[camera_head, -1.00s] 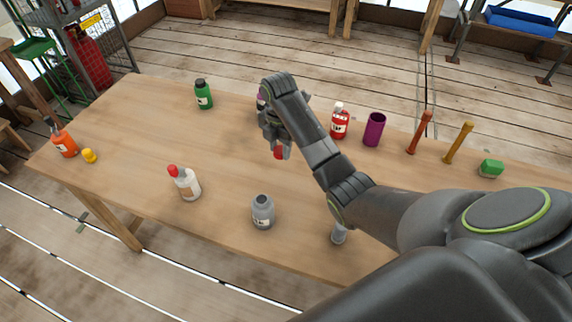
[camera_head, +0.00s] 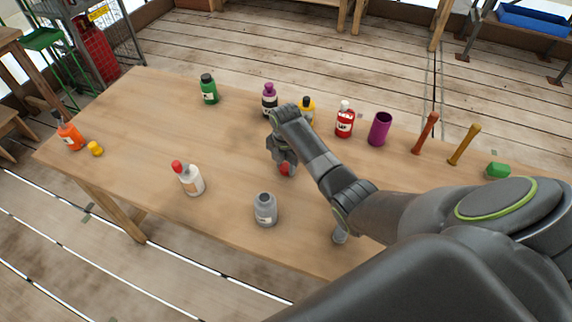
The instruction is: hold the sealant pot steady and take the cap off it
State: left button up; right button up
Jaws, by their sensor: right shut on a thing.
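My right gripper (camera_head: 285,165) is low over the middle of the table, shut on a small red thing (camera_head: 285,169). The fingers and wrist hide most of it, and I cannot tell whether it touches the table. A grey pot (camera_head: 265,211) with a darker top and a pale label stands upright in front of the gripper, apart from it. I cannot read which container is the sealant pot. My left gripper is not in view.
An orange bottle (camera_head: 70,135) and yellow cap (camera_head: 95,149) are far left. The wooden table (camera_head: 140,130) is clear at left-centre.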

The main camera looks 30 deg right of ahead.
aim_at(286, 167)
jog(key=shift+f, duration=0.2)
jog(key=shift+f, duration=0.15)
jog(key=o, duration=1.1)
notch_tip(286, 167, up, 12)
jog(key=shift+r+b, duration=0.2)
jog(key=shift+b, duration=0.15)
jog(key=shift+f, duration=0.1)
